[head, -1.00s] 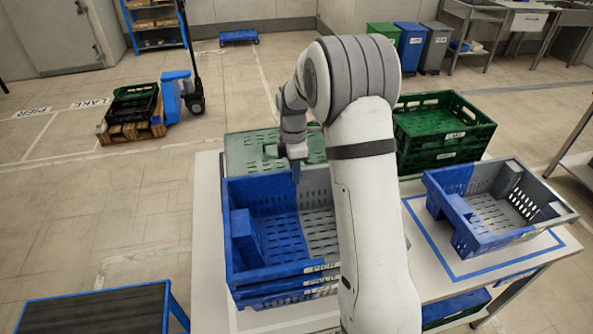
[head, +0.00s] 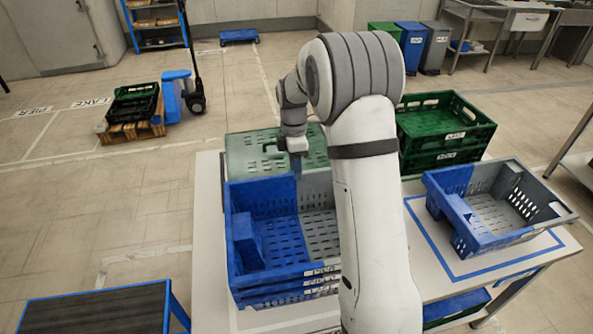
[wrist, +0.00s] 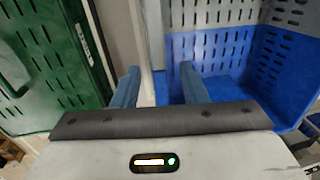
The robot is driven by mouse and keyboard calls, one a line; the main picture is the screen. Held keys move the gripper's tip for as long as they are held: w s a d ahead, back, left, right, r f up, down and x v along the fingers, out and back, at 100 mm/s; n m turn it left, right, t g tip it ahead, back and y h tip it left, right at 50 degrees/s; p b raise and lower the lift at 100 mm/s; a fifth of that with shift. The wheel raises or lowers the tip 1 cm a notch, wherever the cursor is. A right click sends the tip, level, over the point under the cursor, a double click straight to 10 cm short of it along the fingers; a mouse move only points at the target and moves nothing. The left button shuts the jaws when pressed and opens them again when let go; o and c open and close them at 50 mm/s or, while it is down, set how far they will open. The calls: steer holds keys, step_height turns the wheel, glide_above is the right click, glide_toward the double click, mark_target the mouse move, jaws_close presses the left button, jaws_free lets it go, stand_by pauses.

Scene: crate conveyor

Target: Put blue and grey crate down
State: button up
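A blue and grey crate (head: 262,272) is the top one of a stack on the left part of the table. It is level and looks empty. It also shows at the right of the wrist view (wrist: 215,48). My gripper (head: 295,170) is above the far wall of this crate. In the wrist view its two fingers (wrist: 160,88) are apart with nothing gripped, one over the crate and one on the side of the gap. A second blue and grey crate (head: 487,238) stands tilted-looking in the picture inside a blue taped outline at the right.
A green crate (head: 245,150) lies just behind the stack, also at the left of the wrist view (wrist: 45,70). Stacked green crates (head: 440,140) stand behind my arm at the right. A dark-topped step (head: 95,310) is at the lower left.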

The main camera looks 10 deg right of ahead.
step_height(320, 180, up, 10)
steer(key=w+b, duration=0.1)
steer(key=s+r+m+t, duration=0.1)
steer(key=s+r+m, duration=0.3)
steer(key=s, duration=0.2)
steer(key=s+f+m+t, duration=0.1)
steer(key=s+m+t, duration=0.1)
steer(key=s+m, duration=0.5)
steer(key=s+f+m+t, duration=0.1)
steer(key=s+m, duration=0.5)
steer(key=s, duration=1.1)
steer(key=shift+s+d+f+m+t, duration=0.15)
steer(key=shift+f+m+t, duration=0.25)
steer(key=shift+t, duration=0.1)
